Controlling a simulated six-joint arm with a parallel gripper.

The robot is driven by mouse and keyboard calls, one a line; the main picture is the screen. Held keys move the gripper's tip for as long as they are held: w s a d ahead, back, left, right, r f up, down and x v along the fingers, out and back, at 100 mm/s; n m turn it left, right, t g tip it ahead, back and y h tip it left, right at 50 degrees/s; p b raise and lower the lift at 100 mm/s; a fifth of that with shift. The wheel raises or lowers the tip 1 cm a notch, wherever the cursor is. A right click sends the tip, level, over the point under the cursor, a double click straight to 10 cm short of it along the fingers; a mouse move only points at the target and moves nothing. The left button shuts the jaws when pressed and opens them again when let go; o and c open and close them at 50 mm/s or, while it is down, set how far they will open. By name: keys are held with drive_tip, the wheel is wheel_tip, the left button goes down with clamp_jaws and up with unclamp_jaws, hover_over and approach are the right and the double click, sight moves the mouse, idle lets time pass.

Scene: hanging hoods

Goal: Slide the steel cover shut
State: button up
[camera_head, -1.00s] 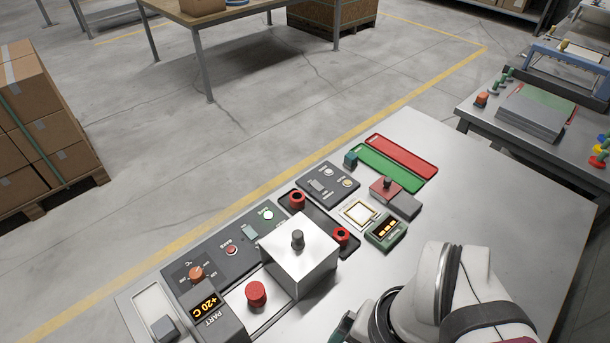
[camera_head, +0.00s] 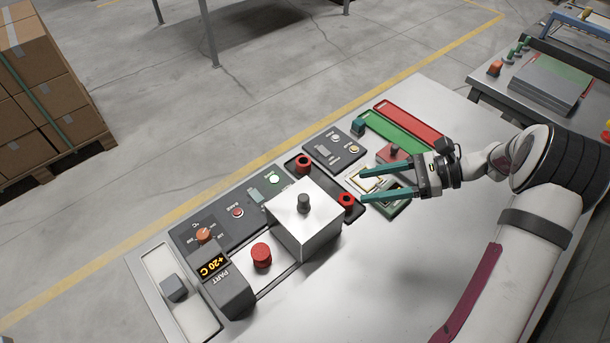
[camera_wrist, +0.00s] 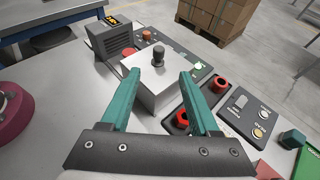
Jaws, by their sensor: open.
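The steel cover (camera_head: 300,225) is a shiny box-shaped hood with a dark knob (camera_head: 303,203) on top. It stands on the table between a red cylinder (camera_head: 261,255) on its left and red ring-topped posts (camera_head: 346,200) on its right. The red cylinder is uncovered beside it. My gripper (camera_head: 367,184) is open and empty, to the right of the cover and apart from it, with teal fingers pointing left. In the wrist view the cover (camera_wrist: 150,91) and its knob (camera_wrist: 158,56) show beyond and between the open fingers (camera_wrist: 160,95); the red cylinder is partly hidden behind the cover.
A dark display box (camera_head: 226,282) reading +20 C stands left of the cover. Control panels (camera_head: 233,212) run along the back. A white tray with a grey block (camera_head: 174,288) is at far left. Green and red trays (camera_head: 411,122) lie at back right. The front table is clear.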

sight(307, 198)
drive_tip(key=x, duration=1.5)
drive_tip(key=shift+s, duration=0.1)
clamp_jaws()
idle(0.6)
